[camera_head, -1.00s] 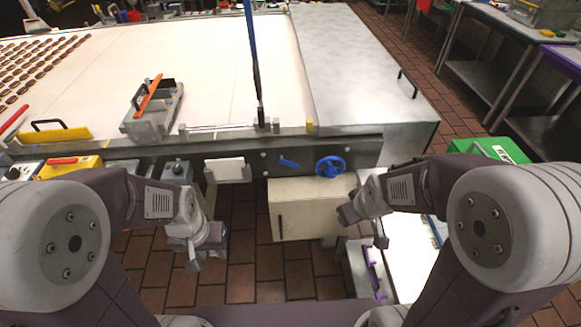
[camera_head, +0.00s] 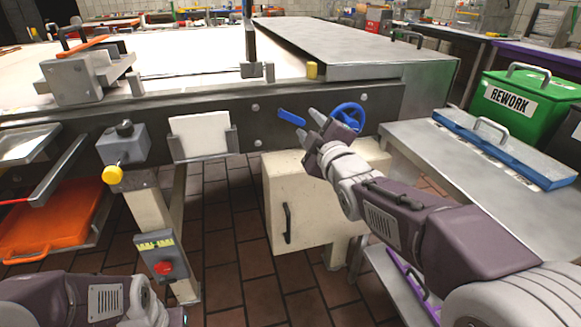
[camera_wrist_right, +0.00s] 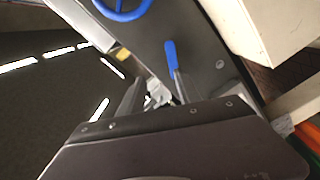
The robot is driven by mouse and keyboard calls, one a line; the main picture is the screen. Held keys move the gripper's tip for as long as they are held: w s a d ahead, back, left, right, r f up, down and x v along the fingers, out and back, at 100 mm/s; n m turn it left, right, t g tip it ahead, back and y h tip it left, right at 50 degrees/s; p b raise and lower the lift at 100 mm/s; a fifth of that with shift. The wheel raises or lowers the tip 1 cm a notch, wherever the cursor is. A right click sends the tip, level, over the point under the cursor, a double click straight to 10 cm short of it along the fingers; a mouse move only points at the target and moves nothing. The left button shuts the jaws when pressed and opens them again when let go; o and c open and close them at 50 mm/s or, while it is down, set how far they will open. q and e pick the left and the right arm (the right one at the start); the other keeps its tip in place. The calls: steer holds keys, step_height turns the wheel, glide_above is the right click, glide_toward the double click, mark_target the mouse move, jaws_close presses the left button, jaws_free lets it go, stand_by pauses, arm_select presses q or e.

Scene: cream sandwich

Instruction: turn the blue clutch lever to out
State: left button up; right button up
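The blue clutch lever (camera_head: 291,117) is a short bar on the dark front rail of the machine. In the head view it slopes down to the right. My right gripper (camera_head: 311,127) is just right of the lever, its two fingers pointing up-left and apart, with nothing between them. In the right wrist view the lever (camera_wrist_right: 171,52) lies ahead of the open gripper (camera_wrist_right: 157,92), nearly in line with the right-hand finger. I cannot tell whether a finger touches it. My left arm's wrist shows at the lower left; its fingers are out of view.
A blue handwheel (camera_head: 338,109) is close right of the lever, behind my right gripper. A white card in a holder (camera_head: 203,134) is left of it. A cream cabinet (camera_head: 271,202) hangs below. A steel side table (camera_head: 410,137) and green REWORK box (camera_head: 495,101) stand right.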

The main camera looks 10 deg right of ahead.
mark_target(299, 122)
arm_select(q)
step_height(299, 122, down, 4)
steer(key=shift+d+r+b, duration=0.1)
steer(key=shift+b, duration=0.6)
arm_select(e)
steer(key=f, duration=0.3)
steer(key=shift+s+d+f, duration=0.1)
steer(key=shift+d+f, duration=0.15)
steer(key=shift+d, duration=0.05)
steer(key=w+b, duration=0.1)
steer(key=w, duration=0.3)
steer(key=w+b, duration=0.1)
steer(key=w, duration=0.3)
steer(key=shift+w+a+f, duration=0.15)
steer(key=shift+w, duration=0.4)
arm_select(q)
step_height(299, 122, down, 2)
steer(key=shift+f, duration=0.2)
arm_select(e)
jaws_close()
